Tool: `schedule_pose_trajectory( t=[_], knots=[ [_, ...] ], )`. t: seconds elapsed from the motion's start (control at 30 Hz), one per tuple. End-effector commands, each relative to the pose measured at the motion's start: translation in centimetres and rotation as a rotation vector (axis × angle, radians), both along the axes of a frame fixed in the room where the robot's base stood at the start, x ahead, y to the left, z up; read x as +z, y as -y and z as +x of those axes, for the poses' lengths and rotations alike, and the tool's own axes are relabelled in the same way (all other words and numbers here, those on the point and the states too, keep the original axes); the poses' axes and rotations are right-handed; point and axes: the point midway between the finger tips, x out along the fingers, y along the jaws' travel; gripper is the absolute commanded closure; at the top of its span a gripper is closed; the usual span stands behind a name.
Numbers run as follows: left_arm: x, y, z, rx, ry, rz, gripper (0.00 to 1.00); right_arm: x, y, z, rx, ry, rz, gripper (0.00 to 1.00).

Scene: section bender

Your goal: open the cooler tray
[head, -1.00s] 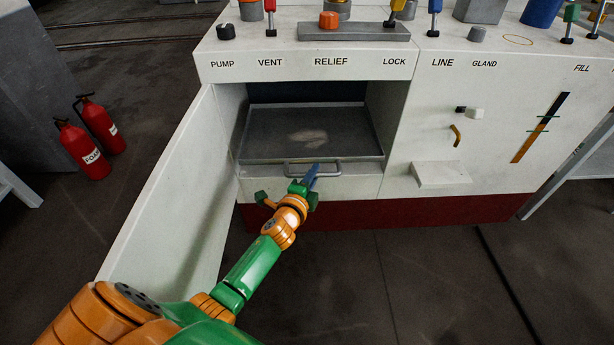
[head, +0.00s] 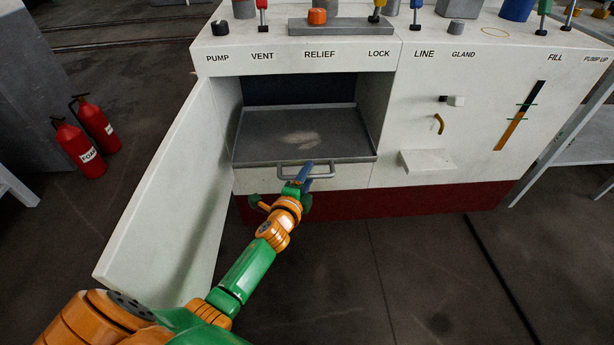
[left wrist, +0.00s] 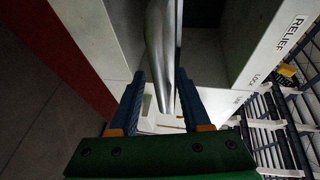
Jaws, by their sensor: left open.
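The cooler tray (head: 272,132) is a shallow grey tray in an open bay of the white machine, with its front edge slightly proud of the bay. A grey bar handle (head: 322,175) runs along its front, and also shows in the left wrist view (left wrist: 161,50). My left gripper (head: 306,171) is at this handle. In the left wrist view its two dark blue fingers (left wrist: 160,98) are apart, with the bar running between them. Whether either finger touches the bar I cannot tell. My right gripper is in neither view.
A white door panel (head: 165,185) stands swung open left of the bay. Knobs and levers line the top, including an orange knob (head: 317,17). A small white ledge (head: 428,160) juts out at right. Two red extinguishers (head: 80,150) stand far left. The floor before the machine is clear.

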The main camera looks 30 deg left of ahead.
Motion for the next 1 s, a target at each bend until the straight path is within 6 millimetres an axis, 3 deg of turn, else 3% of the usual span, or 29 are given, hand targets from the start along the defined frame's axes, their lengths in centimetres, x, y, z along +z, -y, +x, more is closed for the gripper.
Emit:
schedule_pose_trajectory(
  t=[0.23,0.5,0.6,1.0],
  knots=[
    [0.2,0.1,-0.3,-0.001,0.0,0.0,0.53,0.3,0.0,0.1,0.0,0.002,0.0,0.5],
    [1.2,0.9,-5.6,-0.001,-0.002,-0.001,0.53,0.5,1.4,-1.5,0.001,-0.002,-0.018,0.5],
    [1.3,1.0,-6.6,0.0,-0.001,-0.001,0.53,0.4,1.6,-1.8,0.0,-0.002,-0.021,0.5],
    [1.3,1.0,-6.9,0.0,0.0,0.0,0.53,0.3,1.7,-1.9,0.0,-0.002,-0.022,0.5]
  ],
)
